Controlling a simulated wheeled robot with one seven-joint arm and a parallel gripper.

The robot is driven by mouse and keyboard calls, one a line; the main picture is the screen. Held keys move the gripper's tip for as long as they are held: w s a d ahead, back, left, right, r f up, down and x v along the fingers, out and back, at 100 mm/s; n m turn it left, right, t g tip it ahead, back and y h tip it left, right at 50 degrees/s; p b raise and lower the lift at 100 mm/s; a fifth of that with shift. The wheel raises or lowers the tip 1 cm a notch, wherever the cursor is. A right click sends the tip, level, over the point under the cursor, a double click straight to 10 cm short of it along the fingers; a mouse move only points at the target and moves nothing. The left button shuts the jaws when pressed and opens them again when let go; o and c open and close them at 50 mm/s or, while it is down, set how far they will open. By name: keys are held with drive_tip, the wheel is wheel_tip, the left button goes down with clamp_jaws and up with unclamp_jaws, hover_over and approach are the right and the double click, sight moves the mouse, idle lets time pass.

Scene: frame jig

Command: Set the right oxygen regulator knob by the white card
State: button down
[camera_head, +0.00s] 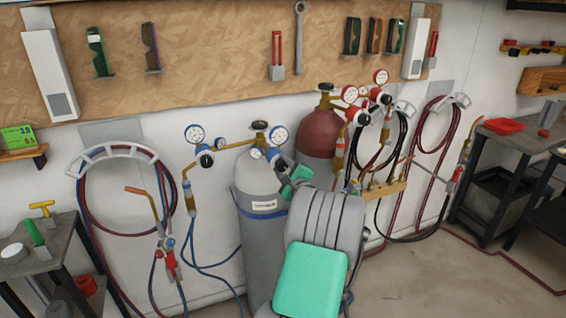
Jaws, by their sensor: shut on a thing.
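The grey oxygen cylinder (262,232) stands at centre with blue-rimmed gauges on top. The right oxygen regulator (278,135) is partly hidden behind my gripper (280,165). The left oxygen regulator (195,135) has a dark knob (206,161) in clear view. A white label (264,205) is on the cylinder; its print is too small to read. I cannot make out a separate white card for certain.
A dark red cylinder (318,134) with red-rimmed gauges stands close behind on the right. Hoses hang on wall racks at both sides. A torch (166,245) hangs left of the oxygen cylinder. A cart (40,245) is at left, a bench (515,140) at right. Floor at lower right is clear.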

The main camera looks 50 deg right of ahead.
drive_tip(key=shift+m+p, duration=0.45)
drive_tip(key=shift+m, duration=0.35)
drive_tip(key=shift+f, duration=0.1)
drive_tip(key=c, duration=0.9)
unclamp_jaws()
drive_tip(key=b+v, duration=0.1)
drive_tip(key=v, duration=0.7)
drive_tip(key=shift+b, duration=0.35)
drive_tip(key=shift+w, duration=0.1)
